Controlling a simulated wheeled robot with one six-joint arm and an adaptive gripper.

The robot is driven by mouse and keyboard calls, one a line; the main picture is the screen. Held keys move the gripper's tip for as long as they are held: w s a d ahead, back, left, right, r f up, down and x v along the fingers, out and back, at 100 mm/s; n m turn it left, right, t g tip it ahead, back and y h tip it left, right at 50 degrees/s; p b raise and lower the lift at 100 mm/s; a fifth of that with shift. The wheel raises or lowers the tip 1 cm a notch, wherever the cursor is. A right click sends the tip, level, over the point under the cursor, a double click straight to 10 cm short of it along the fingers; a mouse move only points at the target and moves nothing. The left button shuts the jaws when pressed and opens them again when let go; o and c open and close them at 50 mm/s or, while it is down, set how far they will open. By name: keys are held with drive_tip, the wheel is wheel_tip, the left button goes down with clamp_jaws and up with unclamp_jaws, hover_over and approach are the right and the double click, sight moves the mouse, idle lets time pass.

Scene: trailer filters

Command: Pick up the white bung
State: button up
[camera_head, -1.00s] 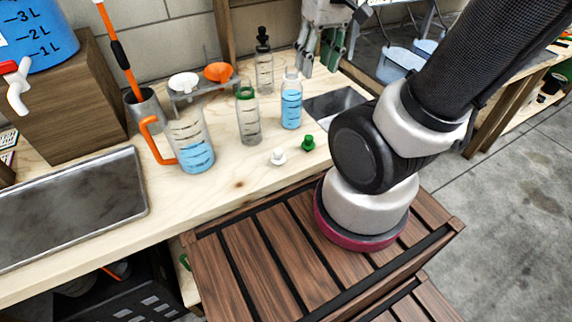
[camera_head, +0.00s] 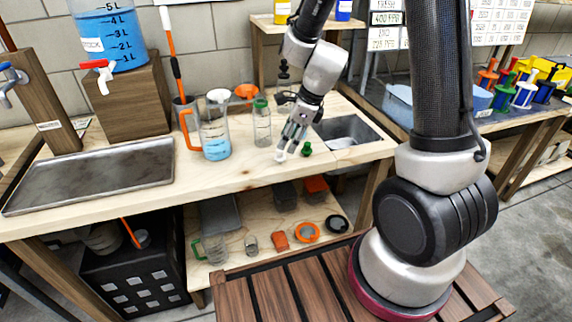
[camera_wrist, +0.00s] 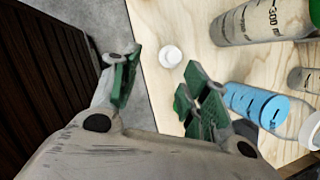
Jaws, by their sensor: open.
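In the wrist view the white bung (camera_wrist: 171,56) shows from above, ahead of and between the spread green-padded fingers of my gripper (camera_wrist: 160,82). The gripper is open and holds nothing. I cannot tell whether a fingertip touches the bung.
A jug with an orange handle (camera_head: 215,140) and a green-necked bottle (camera_head: 262,125) stand left of my gripper.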

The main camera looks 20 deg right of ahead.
sight(280, 151)
drive_tip(key=w+f+m, duration=0.1)
drive_tip(key=f, duration=0.1)
drive_tip(key=w+a+f+m, duration=0.1)
drive_tip(key=f, duration=0.1)
drive_tip(key=w+a+f+m, duration=0.1)
drive_tip(key=f, duration=0.2)
drive_tip(key=shift+w+t, duration=0.3)
drive_tip(key=shift+w, duration=0.1)
drive_tip(key=shift+r, duration=0.1)
drive_tip(key=c, duration=0.6)
